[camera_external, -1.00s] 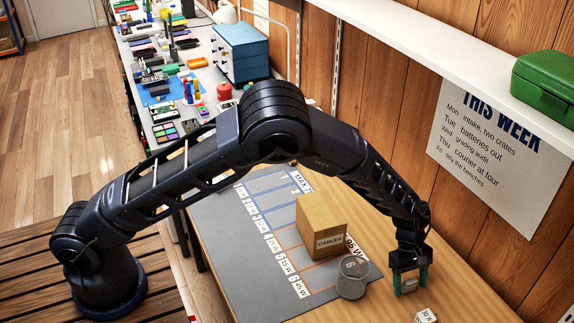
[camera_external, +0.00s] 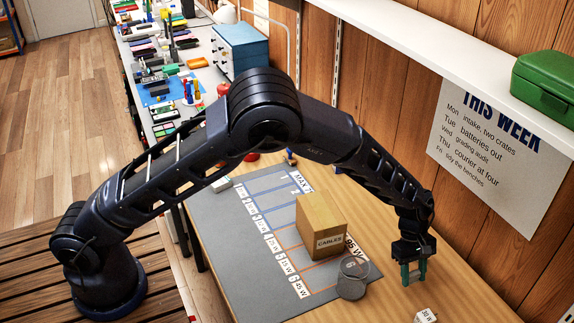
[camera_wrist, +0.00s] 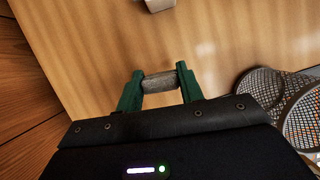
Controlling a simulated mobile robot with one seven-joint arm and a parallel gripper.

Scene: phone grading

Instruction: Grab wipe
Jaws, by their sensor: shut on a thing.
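My gripper (camera_external: 413,275) is at the right of the wooden table, right of the mesh cup and below the wall poster. Its two green fingers are shut on a small grey, rolled or folded piece, which looks like the wipe (camera_wrist: 160,82). In the wrist view the piece spans the gap between the fingertips (camera_wrist: 159,80), with bare wood beyond it. In the outside view the piece is small and mostly hidden by the fingers. Whether it clears the table is hard to tell.
A dark mesh cup (camera_external: 352,287) stands left of my gripper, near the cardboard CABLES box (camera_external: 322,222) on the grey mat (camera_external: 222,225). A white block marked 30 W (camera_external: 425,316) lies at the front. The wall and shelf (camera_external: 425,45) bound the right side.

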